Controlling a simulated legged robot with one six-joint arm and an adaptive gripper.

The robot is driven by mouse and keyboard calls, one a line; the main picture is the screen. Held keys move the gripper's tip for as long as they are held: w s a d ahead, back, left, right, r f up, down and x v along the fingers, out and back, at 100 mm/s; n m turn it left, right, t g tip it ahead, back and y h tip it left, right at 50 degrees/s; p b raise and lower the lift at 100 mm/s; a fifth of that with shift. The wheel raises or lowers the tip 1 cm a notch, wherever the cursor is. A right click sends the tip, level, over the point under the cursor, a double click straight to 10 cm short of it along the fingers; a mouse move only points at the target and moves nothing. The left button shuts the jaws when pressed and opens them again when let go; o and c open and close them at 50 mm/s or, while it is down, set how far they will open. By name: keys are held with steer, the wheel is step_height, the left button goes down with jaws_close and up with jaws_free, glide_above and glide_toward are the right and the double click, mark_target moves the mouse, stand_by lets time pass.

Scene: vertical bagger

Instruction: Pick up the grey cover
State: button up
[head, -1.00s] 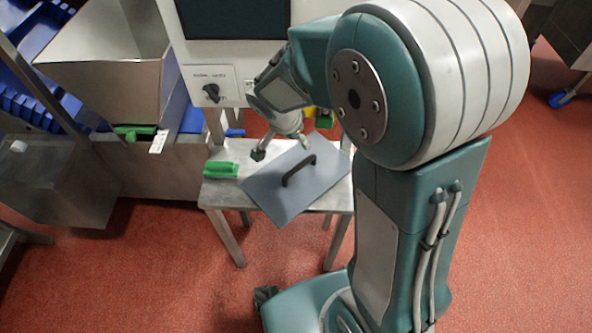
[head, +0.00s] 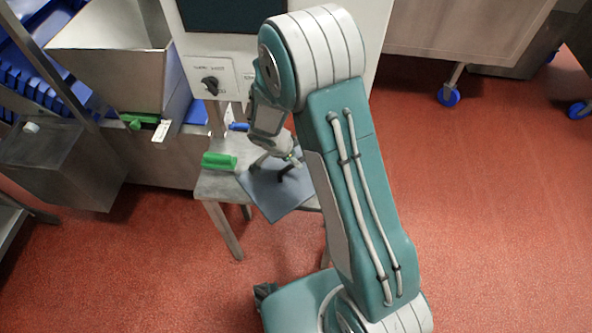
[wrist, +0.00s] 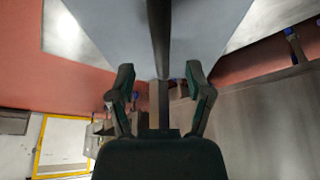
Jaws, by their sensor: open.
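The grey cover (head: 270,199) is a flat plate lying on a small metal table (head: 213,187), with a dark bar handle (head: 287,173) standing up from it. My gripper (head: 276,164) is open just above the cover, close to the handle, and my arm hides the cover's right part. In the wrist view the cover (wrist: 205,30) fills the upper middle. There the dark handle (wrist: 158,38) runs lengthwise and lines up with the gap between the fingers of my gripper (wrist: 160,84). I cannot tell whether the fingers touch it.
A green object (head: 219,161) lies on the table left of the cover. A machine panel with a dark knob (head: 210,85) stands behind the table. A steel bin (head: 110,75) is at the left.

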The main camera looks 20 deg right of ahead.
steer(key=x, duration=0.4)
steer(key=shift+w+d, duration=0.1)
steer(key=shift+f, duration=0.1)
steer(key=shift+w+a, duration=0.1)
steer(key=shift+a, duration=0.15)
steer(key=shift+d+f, duration=0.1)
steer(key=shift+d, duration=0.1)
steer(key=shift+f, duration=0.15)
steer(key=shift+a, duration=0.1)
jaws_close()
